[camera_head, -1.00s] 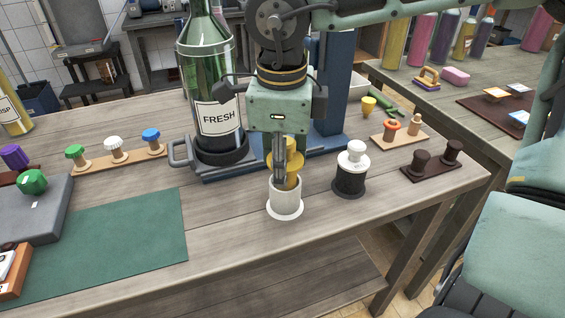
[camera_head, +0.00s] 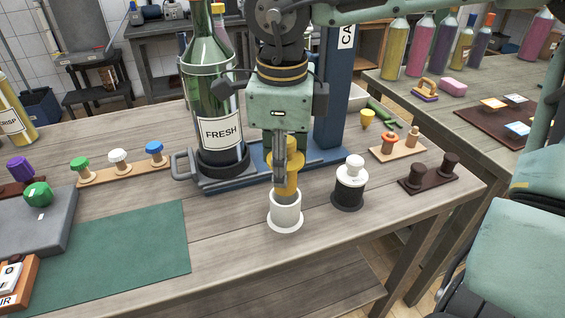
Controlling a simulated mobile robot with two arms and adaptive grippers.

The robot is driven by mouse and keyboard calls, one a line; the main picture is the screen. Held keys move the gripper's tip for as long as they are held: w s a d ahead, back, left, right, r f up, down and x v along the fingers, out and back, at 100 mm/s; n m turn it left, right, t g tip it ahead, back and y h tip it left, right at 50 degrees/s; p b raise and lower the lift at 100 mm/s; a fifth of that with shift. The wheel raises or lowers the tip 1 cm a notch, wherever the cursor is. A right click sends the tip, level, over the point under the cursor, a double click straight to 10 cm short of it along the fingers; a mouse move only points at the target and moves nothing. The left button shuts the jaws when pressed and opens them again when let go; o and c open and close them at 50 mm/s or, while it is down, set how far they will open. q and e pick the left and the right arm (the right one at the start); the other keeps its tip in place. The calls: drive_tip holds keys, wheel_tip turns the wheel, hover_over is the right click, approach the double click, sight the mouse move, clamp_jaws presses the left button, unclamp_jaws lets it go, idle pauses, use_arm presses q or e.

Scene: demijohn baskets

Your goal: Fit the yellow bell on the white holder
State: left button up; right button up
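The white holder (camera_head: 285,214) is a short white cup on a round flange, upright near the table's front edge. My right gripper (camera_head: 281,170) points down above it. Its fingers are closed on the yellow bell (camera_head: 293,158) and hide part of it. The bell's yellow body is above the holder's rim. My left gripper is not in view.
A black holder with a white top (camera_head: 350,184) stands close to the right. The green bottle (camera_head: 221,128) in its blue stand (camera_head: 250,172) is behind and left. A dark board with two knobs (camera_head: 428,178) lies right. The green mat (camera_head: 110,255) is clear.

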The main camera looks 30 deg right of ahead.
drive_tip(key=shift+r, duration=0.6)
drive_tip(key=shift+r+p, duration=1.5)
drive_tip(key=shift+r, duration=0.35)
